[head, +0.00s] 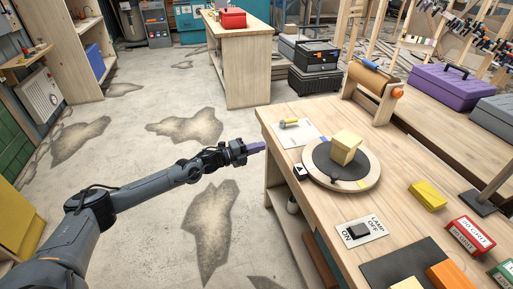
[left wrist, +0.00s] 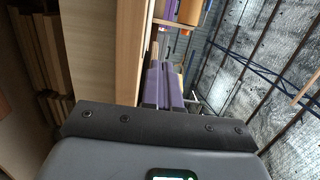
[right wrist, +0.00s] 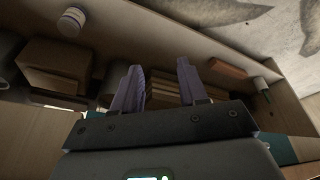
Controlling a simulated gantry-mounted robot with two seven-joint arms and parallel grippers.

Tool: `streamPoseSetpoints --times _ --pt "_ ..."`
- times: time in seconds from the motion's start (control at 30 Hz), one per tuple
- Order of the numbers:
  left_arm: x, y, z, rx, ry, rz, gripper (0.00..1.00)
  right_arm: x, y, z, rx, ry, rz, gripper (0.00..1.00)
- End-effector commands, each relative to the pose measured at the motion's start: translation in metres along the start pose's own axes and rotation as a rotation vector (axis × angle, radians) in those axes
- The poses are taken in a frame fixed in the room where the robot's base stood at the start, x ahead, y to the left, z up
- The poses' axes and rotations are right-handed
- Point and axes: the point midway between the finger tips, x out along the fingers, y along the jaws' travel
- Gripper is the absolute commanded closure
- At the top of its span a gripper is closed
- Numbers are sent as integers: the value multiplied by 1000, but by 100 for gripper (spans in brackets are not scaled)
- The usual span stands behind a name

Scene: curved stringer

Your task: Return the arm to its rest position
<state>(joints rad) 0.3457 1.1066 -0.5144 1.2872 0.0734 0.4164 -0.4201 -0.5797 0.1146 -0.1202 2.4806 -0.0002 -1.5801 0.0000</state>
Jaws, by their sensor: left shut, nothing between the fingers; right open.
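My left arm reaches in from the left in the head view. Its gripper (head: 256,147) is over the floor, just left of the workbench's left edge and apart from it. In the left wrist view its purple fingers (left wrist: 163,85) are together with nothing between them. My right gripper is not in the head view. In the right wrist view its purple fingers (right wrist: 158,90) are spread apart and empty. They face the shelf space under a bench, where boards and boxes lie. Whether they touch anything is hard to tell.
The workbench (head: 290,115) holds a round turntable (head: 370,177) with a yellowish block (head: 346,147), a lamp switch plate (head: 362,231), a yellow block (head: 427,195) and a red grit box (head: 469,236). A jar (right wrist: 72,21) stands on the lower shelf. Open concrete floor (head: 150,150) surrounds my left arm.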

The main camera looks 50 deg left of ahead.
Motion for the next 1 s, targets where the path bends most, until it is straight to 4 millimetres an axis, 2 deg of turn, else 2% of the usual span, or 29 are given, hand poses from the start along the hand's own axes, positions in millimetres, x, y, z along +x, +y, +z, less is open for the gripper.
streamPoseSetpoints --times 0.37,0.47,0.57,0.67,0.77,0.8,0.87,0.9,0.97,1.0 --pt "-2 2 0 -2 -1 6 100 -1 1 0 -5 -2 4 57" --pt "-7 15 -5 -17 1 32 100 -7 2 -1 -8 -3 6 57" --pt "-14 44 -22 -64 10 69 100 -17 3 -4 -9 -4 7 57" --pt "-22 80 -59 -150 30 105 100 -31 3 -9 -9 -4 7 57" --pt "-30 108 -122 -268 76 115 100 -48 3 -14 -8 -3 6 57" --pt "-33 115 -151 -324 91 117 100 -55 3 -17 -8 -3 6 57" --pt "-40 123 -197 -416 93 126 100 -66 4 -20 -7 -3 5 57" --pt "-45 126 -227 -483 83 137 100 -74 4 -23 -6 -3 5 57" --pt "-53 125 -273 -597 47 161 100 -87 4 -27 -5 -3 4 57" --pt "-61 120 -301 -682 7 184 100 -97 4 -30 -4 -2 3 57"
